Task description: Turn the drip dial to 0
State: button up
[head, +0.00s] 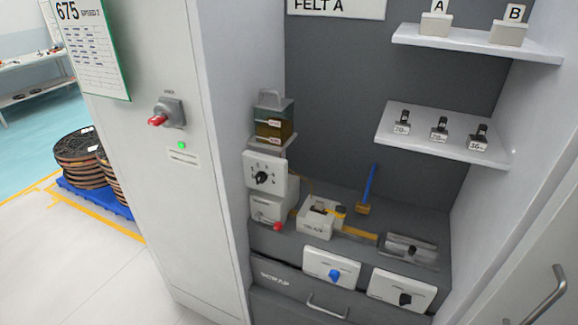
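A white box with a black rotary knob (262,177) and marks around it is mounted on the left inside the station's recess. It sits just below a clear reservoir (273,118) of amber-brown liquid, so it looks like the drip dial. The marks and the knob's exact setting are too small to read. Nothing touches the knob. My gripper is not in view.
A red-handled switch (166,113) is on the cabinet's front, left of the recess. A blue knob (335,275) and a black knob (405,299) are on panels low in front. Shelves (445,135) are at right. Open floor (75,260) lies at left.

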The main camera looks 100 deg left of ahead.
aim_at(261, 177)
jog(key=u, duration=3.5)
